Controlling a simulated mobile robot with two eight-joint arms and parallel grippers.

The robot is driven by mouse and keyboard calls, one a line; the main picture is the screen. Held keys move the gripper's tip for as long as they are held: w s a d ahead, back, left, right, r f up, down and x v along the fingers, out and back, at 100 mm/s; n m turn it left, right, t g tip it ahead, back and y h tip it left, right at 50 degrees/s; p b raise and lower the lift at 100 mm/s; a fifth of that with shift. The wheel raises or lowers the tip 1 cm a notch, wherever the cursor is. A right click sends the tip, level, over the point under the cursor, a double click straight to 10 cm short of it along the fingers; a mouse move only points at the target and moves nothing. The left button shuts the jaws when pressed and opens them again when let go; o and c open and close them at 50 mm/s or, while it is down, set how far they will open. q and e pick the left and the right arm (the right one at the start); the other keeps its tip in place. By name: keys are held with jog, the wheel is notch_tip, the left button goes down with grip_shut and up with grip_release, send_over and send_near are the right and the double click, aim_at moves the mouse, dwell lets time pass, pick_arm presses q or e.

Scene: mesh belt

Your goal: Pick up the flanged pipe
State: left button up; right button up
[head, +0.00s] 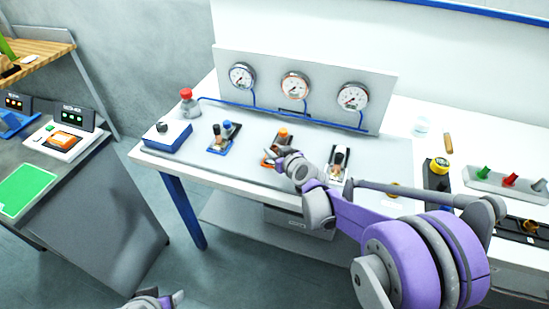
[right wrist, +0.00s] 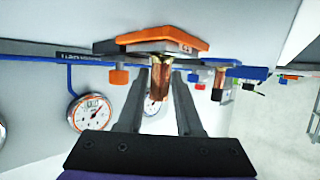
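A short copper-brown pipe (right wrist: 162,80), which looks like the flanged pipe, stands at the orange-trimmed holder (right wrist: 160,38) in the right wrist view, where the scene appears upside down. The holder also shows on the bench in the head view (head: 268,161), partly covered by my right gripper (head: 280,155). In the right wrist view my right gripper (right wrist: 158,88) has its two fingers apart, one on each side of the pipe. A narrow gap shows beside the pipe, and contact is not clear. My left gripper (head: 165,297) is low at the bottom edge, cut off and away from the bench.
A blue holder (head: 220,148) stands left of the orange one and a white holder (head: 338,172) right of it. A gauge panel (head: 320,85) rises behind. A red button (head: 187,95) and a yellow-topped control (head: 440,165) stand farther out. Another console (head: 70,140) is at left.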

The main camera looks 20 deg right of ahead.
grip_shut()
dwell(1.1)
